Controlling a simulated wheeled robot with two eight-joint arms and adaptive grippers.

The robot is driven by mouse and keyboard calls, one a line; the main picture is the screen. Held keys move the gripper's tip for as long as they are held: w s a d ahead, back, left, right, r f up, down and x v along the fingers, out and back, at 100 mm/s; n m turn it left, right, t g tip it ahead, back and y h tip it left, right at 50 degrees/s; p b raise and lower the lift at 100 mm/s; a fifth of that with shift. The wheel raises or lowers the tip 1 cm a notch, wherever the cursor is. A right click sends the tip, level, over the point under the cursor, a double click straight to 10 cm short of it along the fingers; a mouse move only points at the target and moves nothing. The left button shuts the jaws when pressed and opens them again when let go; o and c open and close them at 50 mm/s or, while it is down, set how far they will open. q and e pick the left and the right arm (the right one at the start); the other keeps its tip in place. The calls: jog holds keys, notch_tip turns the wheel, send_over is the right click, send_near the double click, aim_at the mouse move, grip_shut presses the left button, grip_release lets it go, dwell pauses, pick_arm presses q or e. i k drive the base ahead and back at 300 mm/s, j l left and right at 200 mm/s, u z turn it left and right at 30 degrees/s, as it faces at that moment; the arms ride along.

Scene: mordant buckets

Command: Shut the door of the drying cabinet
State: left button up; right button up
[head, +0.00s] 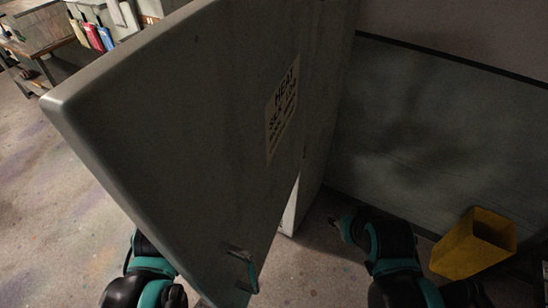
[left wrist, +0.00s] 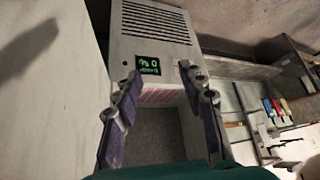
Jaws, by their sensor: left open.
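The grey drying cabinet door (head: 190,120) stands open and fills the middle of the head view. It carries a notice beginning "HEAT" (head: 282,108) and a handle (head: 240,254) near its lower edge. The cabinet body (head: 328,110) shows behind it. In the left wrist view, the cabinet front (left wrist: 150,28) has vents and a green display (left wrist: 148,64). A pale panel, probably the door, is at the left. My left gripper (left wrist: 160,88) is open and empty; the door hides its fingers from the head view. My right gripper (head: 337,223) is dark and small beside the cabinet's base.
A yellow bin (head: 475,243) stands on the floor at the right, near my right arm. A grey-green wall (head: 440,120) closes off the right side. Worktables with coloured items (head: 92,36) stand at the back left. The floor (head: 60,210) left of the door is clear.

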aim_at(194, 125)
jog(key=k+u, duration=0.1)
jog(key=k, duration=0.5)
jog(key=k+l+u, duration=0.15)
jog(key=k+l, duration=0.25)
jog(key=l, duration=0.15)
